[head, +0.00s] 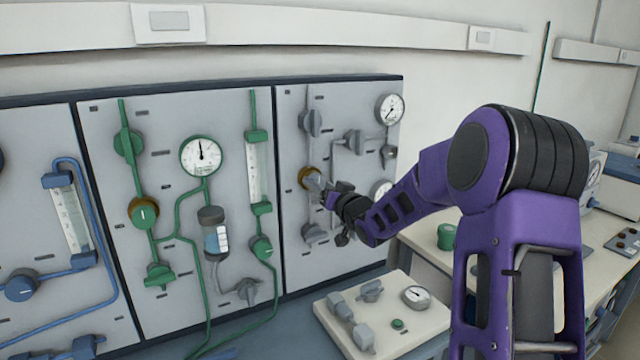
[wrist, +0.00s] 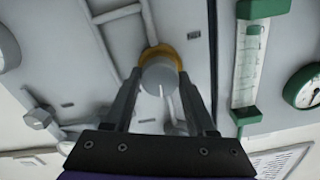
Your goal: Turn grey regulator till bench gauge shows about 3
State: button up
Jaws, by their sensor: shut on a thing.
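The grey regulator is a round grey knob with a brass collar on the grey-piped wall panel (head: 306,172). In the wrist view the regulator (wrist: 159,78) sits between the two fingers, with a pale mark on its face. My gripper (head: 325,190) is shut on it; in the wrist view its fingertips (wrist: 160,72) flank the knob. A small round gauge (head: 416,295) lies on the white board on the bench; its numbers are too small to read. The panel has an upper gauge (head: 390,108) and a lower gauge (head: 381,189), partly hidden by my arm.
Grey valve knobs (head: 310,122) sit above and below the regulator. The green panel (head: 180,130) is to its left, with its own gauge, flow tube and regulator. The white board (head: 400,335) on the bench below carries grey fittings and a green button.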

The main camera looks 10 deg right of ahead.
jog(key=o, duration=1.4)
jog(key=v, duration=1.7)
jog(key=shift+s, duration=0.25)
